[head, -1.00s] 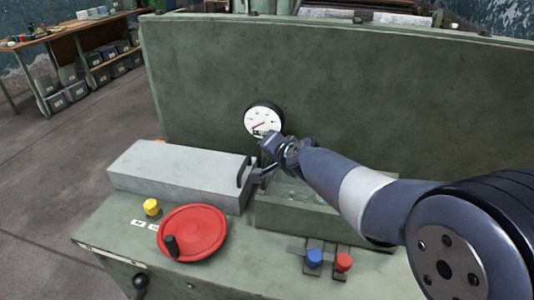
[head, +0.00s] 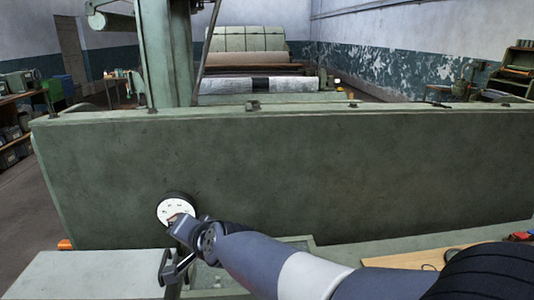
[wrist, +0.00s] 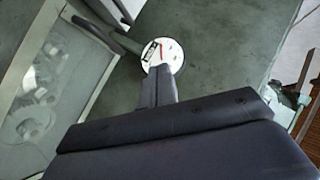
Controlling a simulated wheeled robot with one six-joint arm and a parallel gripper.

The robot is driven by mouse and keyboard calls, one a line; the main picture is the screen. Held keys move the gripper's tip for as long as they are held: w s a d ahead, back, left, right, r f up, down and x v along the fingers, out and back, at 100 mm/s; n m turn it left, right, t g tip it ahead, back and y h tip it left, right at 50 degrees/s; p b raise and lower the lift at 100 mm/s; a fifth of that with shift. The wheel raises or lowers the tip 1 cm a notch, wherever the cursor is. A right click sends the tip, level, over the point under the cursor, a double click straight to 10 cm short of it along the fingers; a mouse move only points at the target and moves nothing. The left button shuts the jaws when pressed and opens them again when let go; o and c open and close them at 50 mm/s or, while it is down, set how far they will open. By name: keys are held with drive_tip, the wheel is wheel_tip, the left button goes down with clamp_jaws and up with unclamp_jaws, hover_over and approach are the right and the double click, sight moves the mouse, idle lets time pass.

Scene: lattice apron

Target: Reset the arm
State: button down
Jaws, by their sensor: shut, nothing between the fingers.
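My gripper (head: 178,224) is at the end of my blue-grey arm, which reaches in from the lower right in the head view. It covers the lower part of a round white gauge (head: 174,207) on the green panel. In the wrist view my gripper (wrist: 157,76) has its fingers together with nothing between them. They point towards the gauge (wrist: 154,52), and their tips overlap its lower edge. I cannot tell how far they are from it. A dark handle (head: 163,266) stands just below my gripper in the head view.
The tall green panel (head: 330,170) stands behind my arm. A grey block (head: 75,276) lies at lower left. A glass-topped box (wrist: 50,85) is left in the wrist view. A wooden board (head: 425,258) lies at right. A roller machine stands behind the panel.

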sight(189, 255)
drive_tip(key=w+a+f+b, duration=0.1)
drive_tip(key=w+f+b, duration=0.1)
drive_tip(key=f, duration=0.1)
drive_tip(key=w+a+f+b, duration=0.1)
drive_tip(key=w+f+b, duration=0.1)
drive_tip(key=f, duration=0.1)
drive_tip(key=w+a+f+b, duration=0.1)
drive_tip(key=w+f+b, duration=0.1)
drive_tip(key=f, duration=0.1)
drive_tip(key=shift+w+a+f, duration=0.15)
drive_tip(key=shift+w, duration=0.1)
drive_tip(key=shift+a+f+b, duration=0.1)
drive_tip(key=shift+f+b, duration=0.5)
drive_tip(key=shift+f, duration=0.25)
